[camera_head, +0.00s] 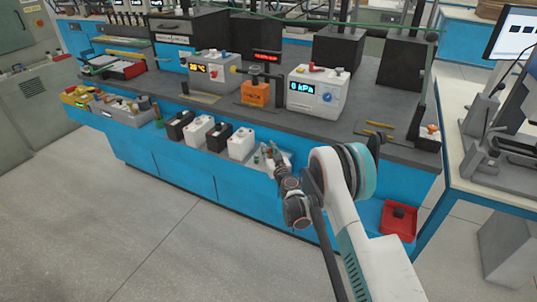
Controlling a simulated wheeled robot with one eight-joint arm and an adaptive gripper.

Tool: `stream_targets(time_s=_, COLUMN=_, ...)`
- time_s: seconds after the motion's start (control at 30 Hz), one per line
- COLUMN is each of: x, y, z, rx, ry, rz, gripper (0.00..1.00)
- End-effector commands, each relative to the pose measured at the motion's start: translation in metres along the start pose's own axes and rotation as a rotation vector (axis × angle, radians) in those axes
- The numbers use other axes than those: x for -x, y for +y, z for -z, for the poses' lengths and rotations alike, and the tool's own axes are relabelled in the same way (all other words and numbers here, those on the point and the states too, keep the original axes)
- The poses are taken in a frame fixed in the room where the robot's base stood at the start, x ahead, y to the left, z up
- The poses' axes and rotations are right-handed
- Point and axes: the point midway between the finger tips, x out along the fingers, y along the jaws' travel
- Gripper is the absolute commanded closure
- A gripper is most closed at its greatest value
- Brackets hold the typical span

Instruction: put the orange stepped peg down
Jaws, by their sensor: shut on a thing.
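My gripper (275,163) is at the end of my arm, low over the front ledge of the blue bench, to the right of the row of black and white batteries. It is small and partly hidden by my own wrist. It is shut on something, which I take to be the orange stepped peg. I cannot make out the peg's shape or colour between the fingers, nor whether it touches the ledge.
Black and white batteries (241,144) stand in a row left of my gripper. Behind are a white kPa gauge box (318,92), an orange block device (255,93) and a grey °C box (215,72). A red bin (399,221) is at the lower right. The floor in front is clear.

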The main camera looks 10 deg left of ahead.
Motion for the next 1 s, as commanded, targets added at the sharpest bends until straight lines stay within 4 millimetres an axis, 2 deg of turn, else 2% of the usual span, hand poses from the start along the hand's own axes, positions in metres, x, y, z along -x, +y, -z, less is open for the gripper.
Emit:
stream_targets(time_s=0.07, x=-0.0001, y=0.0000, z=-0.0082, rx=0.000, ry=0.000, rz=0.000, gripper=0.97)
stream_targets(time_s=0.4, x=0.0001, y=0.0000, z=-0.0096, rx=0.000, ry=0.000, rz=0.000, gripper=0.97)
stream_targets(time_s=0.43, x=0.0001, y=0.0000, z=-0.0098, rx=0.000, ry=0.000, rz=0.000, gripper=0.77)
stream_targets(time_s=0.47, x=0.0001, y=0.0000, z=-0.0095, rx=0.000, ry=0.000, rz=0.000, gripper=0.71)
stream_targets(time_s=1.0, x=0.0014, y=0.0025, z=-0.0068, rx=0.000, ry=0.000, rz=-0.001, gripper=0.71)
